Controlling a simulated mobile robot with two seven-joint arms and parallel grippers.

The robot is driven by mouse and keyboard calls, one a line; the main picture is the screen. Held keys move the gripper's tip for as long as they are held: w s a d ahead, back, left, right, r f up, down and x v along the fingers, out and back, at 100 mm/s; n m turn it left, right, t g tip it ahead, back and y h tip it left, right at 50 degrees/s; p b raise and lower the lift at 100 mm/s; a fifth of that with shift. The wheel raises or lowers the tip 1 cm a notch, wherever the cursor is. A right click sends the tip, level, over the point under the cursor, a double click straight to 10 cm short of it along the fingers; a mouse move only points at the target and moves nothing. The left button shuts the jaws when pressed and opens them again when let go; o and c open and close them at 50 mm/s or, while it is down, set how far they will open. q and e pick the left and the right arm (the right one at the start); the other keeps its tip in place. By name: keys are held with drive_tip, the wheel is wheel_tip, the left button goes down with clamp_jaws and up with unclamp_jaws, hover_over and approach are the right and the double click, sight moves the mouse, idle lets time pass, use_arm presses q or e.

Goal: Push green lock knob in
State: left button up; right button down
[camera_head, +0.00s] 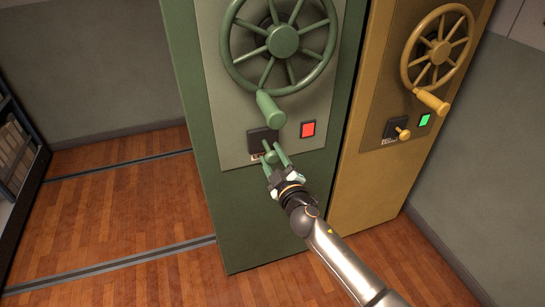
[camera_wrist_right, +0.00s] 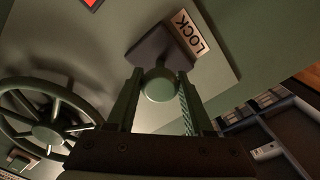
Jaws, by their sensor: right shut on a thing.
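The green lock knob (camera_head: 271,157) sticks out from a dark square plate (camera_head: 262,140) on the green cabinet, below the handwheel. My right gripper (camera_head: 275,158) is at the knob, with one finger on each side of it. In the right wrist view the knob's round end (camera_wrist_right: 159,85) sits between the two fingertips, and the jaws are shut on it. A label reading LOCK (camera_wrist_right: 189,32) is beside the dark plate. The knob's shaft is mostly hidden behind its round end. My left gripper is not in view.
A green handwheel (camera_head: 283,41) with a protruding handle (camera_head: 270,108) is just above my right gripper. A red lit square (camera_head: 308,129) is beside the plate. A yellow cabinet (camera_head: 370,175) with its own wheel, knob and green light stands at right. Floor is open at left.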

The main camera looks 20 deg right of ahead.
sight(268, 147)
drive_tip(key=shift+w+f+b, duration=0.1)
drive_tip(key=shift+w+b, duration=0.65)
drive_tip(key=shift+w, duration=0.85)
drive_tip(key=shift+r, duration=0.25)
drive_tip(key=shift+c, duration=1.4)
unclamp_jaws()
drive_tip(key=shift+w+f, duration=0.1)
drive_tip(key=shift+f, duration=0.05)
